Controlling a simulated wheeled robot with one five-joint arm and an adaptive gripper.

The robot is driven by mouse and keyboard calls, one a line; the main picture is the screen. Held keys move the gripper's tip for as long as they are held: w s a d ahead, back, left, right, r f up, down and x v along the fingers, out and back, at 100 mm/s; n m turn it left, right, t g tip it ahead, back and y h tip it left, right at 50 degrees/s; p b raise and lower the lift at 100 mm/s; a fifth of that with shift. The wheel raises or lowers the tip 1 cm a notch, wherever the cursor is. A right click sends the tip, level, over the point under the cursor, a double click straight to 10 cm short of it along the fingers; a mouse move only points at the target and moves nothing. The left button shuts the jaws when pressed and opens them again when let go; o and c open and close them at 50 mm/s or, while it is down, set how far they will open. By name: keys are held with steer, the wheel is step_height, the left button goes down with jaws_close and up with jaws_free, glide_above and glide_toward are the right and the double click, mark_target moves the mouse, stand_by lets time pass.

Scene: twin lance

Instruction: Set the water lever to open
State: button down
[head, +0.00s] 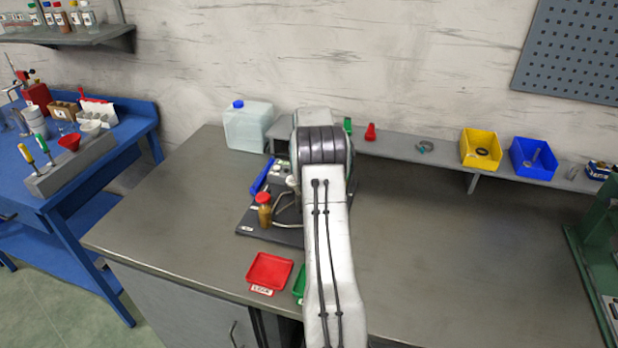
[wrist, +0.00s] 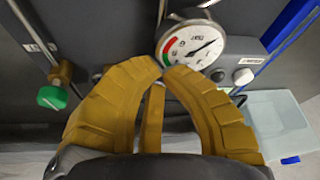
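My gripper (wrist: 162,66) shows in the wrist view with curved ochre fingers whose tips come together; nothing is clearly held between them. A narrow ochre strip behind the fingers is not clear to me. The tips are just below a round pressure gauge (wrist: 190,46) with red and green bands; I cannot tell if they touch. To the left is a brass fitting with a green knob (wrist: 52,97). I cannot make out the water lever or its position for sure. In the head view my arm hides the gripper and part of the apparatus on the dark base (head: 262,235).
A red tray (head: 269,271) and a partly hidden green tray (head: 299,282) lie in front. The bench (head: 460,265) is clear to the right.

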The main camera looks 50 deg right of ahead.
steer(key=shift+s+f, duration=0.1)
steer(key=shift+s, duration=0.15)
